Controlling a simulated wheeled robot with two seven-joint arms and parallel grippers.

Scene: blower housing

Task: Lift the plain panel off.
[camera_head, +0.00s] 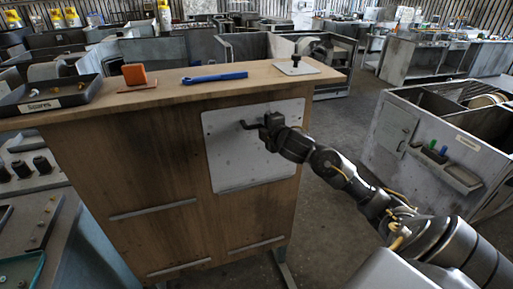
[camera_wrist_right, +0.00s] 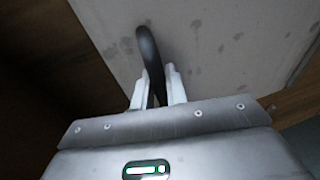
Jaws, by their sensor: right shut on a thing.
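The plain panel (camera_head: 240,165) is a light grey, spotted plate on the front of the wooden housing. It has a dark bent handle (camera_head: 250,125) near its top middle. My right gripper (camera_head: 266,124) is at the panel and shut on this handle. In the right wrist view the fingers (camera_wrist_right: 158,92) close on the dark handle (camera_wrist_right: 148,48), with the spotted panel (camera_wrist_right: 205,40) behind it. Whether the panel stands clear of the housing, I cannot tell. My left gripper is not in view.
On the housing's wooden top (camera_head: 150,97) are a black tray labelled Screws (camera_head: 45,97), an orange block (camera_head: 134,75), a blue wrench (camera_head: 214,77) and a small plate with a black knob (camera_head: 296,65). A grey cabinet (camera_head: 430,140) stands at the right, with open floor between.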

